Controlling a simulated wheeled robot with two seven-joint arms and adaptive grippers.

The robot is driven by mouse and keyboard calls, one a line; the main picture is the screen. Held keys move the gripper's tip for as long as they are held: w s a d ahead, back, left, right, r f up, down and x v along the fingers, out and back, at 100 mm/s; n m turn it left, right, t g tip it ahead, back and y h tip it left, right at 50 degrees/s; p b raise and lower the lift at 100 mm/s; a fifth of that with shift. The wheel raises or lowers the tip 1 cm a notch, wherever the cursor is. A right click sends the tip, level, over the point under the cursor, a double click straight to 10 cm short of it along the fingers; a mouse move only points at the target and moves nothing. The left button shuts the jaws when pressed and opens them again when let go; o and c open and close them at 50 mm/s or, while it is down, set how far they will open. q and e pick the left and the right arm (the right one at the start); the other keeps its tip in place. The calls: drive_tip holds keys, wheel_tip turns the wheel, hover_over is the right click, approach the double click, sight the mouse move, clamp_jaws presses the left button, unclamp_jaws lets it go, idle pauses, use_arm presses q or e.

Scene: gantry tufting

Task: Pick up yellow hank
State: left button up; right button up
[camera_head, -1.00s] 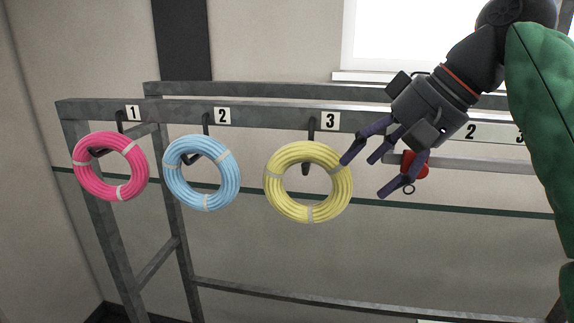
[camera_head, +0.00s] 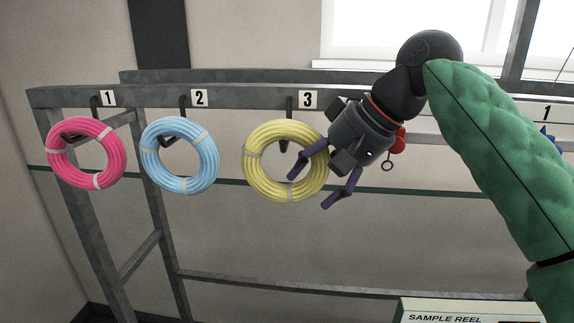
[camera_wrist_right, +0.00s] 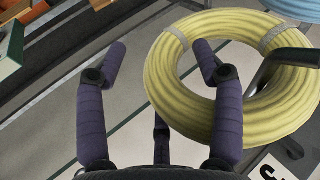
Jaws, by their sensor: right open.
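The yellow hank (camera_head: 262,183) hangs as a ring on the hook under label 3 of the grey rack. My right gripper (camera_head: 325,190) is open at the hank's right side, and one finger overlaps the ring's right edge in the head view. In the right wrist view the yellow hank (camera_wrist_right: 180,95) fills the right half. One finger of the right gripper (camera_wrist_right: 160,65) lies over the ring's left part, the other is outside it to the left. I cannot tell whether the finger touches the hank. My left gripper is not in view.
A blue hank (camera_head: 148,165) and a pink hank (camera_head: 57,165) hang on the hooks to the left. The metal rail (camera_head: 235,98) runs above the hanks. A red object (camera_head: 399,141) with a small ring is just behind my gripper. A "SAMPLE REEL" box (camera_head: 445,305) stands low right.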

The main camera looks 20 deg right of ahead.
drive_tip(key=shift+x, duration=0.8)
drive_tip(key=shift+r, duration=0.1)
drive_tip(key=shift+c, duration=0.9)
drive_tip(key=c, duration=1.1)
drive_tip(key=shift+r, duration=0.1)
